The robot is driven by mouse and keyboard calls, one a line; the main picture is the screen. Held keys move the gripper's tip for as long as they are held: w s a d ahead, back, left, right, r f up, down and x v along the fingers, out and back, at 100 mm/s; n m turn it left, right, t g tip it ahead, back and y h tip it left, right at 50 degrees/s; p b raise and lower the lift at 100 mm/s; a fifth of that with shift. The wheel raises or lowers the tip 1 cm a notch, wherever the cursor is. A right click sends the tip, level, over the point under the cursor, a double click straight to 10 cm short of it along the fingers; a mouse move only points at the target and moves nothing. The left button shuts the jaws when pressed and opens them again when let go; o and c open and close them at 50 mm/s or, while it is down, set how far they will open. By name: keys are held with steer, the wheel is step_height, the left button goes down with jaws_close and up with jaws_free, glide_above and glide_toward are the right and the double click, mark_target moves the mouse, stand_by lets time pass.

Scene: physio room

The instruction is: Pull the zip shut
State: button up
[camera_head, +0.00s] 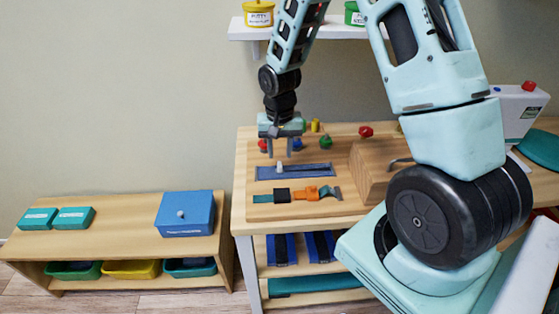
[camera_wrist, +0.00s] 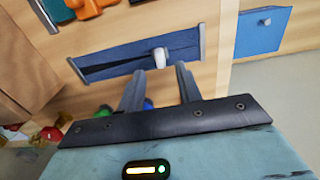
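A blue fabric zip strip (camera_head: 310,172) lies on the wooden board on the table, with a grey bar at each end. Its white pull tab (camera_head: 279,167) stands up near the strip's left end in the head view. In the wrist view the strip (camera_wrist: 112,62) shows a dark gap on the left side of the pull tab (camera_wrist: 160,57). My gripper (camera_head: 279,154) hangs pointing down over the pull tab. In the wrist view its two fingers (camera_wrist: 160,70) are spread, with the tab lined up between their tips. They do not visibly touch it.
A teal and orange buckle strap (camera_head: 305,194) lies in front of the zip. Several coloured knobs (camera_head: 326,142) stand behind it. A wooden block with a handle (camera_head: 372,178) is to the right. A blue box (camera_head: 185,213) sits on the low bench to the left.

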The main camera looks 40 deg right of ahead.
mark_target(280, 164)
steer(key=shift+f, duration=2.35)
jaws_close()
steer(key=shift+d, duration=0.1)
